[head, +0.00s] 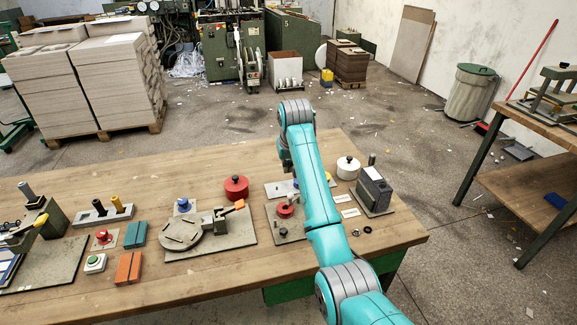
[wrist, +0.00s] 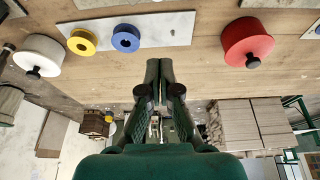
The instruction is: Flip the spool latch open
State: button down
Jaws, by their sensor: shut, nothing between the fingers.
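My gripper (wrist: 158,78) is shut and empty in the wrist view, its fingers together over bare wooden tabletop. In the head view my arm hides it. No part is clearly marked as the spool latch. One candidate is an orange-tipped lever (head: 238,206) on a grey block, beside a round grey disc (head: 182,234) on a grey plate. Another fixture plate carries a red round part (head: 285,211), partly hidden by my arm. A pale plate (wrist: 165,27) holds a yellow spool (wrist: 82,41) and a blue spool (wrist: 126,38), apart from my fingers.
A red knobbed pot (head: 236,187) and a white knobbed pot (head: 348,167) stand on the wooden table (head: 205,288). A dark box-like fixture (head: 374,189) stands at the right. Board stacks stand beyond the table.

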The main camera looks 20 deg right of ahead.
jog(key=x, duration=0.6)
jog(key=shift+f, duration=0.35)
jog(key=shift+s+f, duration=0.15)
jog(key=shift+s, duration=0.8)
jog(key=shift+s+f, duration=0.15)
jog(key=shift+s, duration=0.85)
jog(key=shift+d, duration=0.1)
